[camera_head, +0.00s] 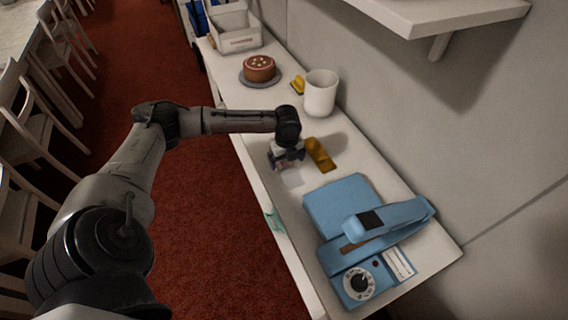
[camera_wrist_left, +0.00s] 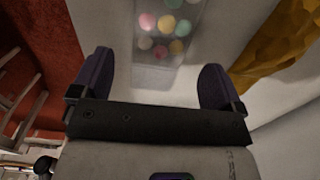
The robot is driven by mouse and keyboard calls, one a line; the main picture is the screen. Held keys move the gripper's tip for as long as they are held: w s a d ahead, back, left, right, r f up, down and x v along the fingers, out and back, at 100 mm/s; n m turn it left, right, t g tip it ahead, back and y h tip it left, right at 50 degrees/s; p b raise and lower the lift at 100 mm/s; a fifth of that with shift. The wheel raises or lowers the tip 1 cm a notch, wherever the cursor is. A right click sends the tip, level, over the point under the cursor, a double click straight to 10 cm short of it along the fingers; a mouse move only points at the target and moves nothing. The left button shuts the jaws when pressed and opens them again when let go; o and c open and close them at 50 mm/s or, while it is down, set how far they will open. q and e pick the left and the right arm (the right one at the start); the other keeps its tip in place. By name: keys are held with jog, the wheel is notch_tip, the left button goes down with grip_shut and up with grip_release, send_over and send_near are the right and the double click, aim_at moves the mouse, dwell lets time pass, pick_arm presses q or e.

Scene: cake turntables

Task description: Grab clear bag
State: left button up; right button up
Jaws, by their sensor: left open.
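The clear bag (camera_wrist_left: 165,28) lies on the white counter in the left wrist view, with several pink, yellow, green and white round pieces inside. Its top end runs out of that picture. My left gripper (camera_wrist_left: 157,78) is open, with its two dark purple fingers apart on either side of the bag's near end. Nothing is held between them. In the head view my left gripper (camera_head: 287,158) hangs low over the counter and mostly hides the bag. My right gripper is not in view.
A crumpled golden-yellow bag (camera_head: 319,154) stands close to the right of my left gripper. A blue sealing machine (camera_head: 365,235) is nearer on the counter (camera_head: 228,88). A white cup (camera_head: 320,92), a cake (camera_head: 259,68) and a white box (camera_head: 234,32) are farther back.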

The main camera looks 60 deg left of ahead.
aim_at(286, 165)
pick_arm(q)
notch_tip(286, 165, down, 2)
jog(key=shift+f, duration=0.25)
jog(key=c, duration=1)
jog(key=shift+r, duration=0.15)
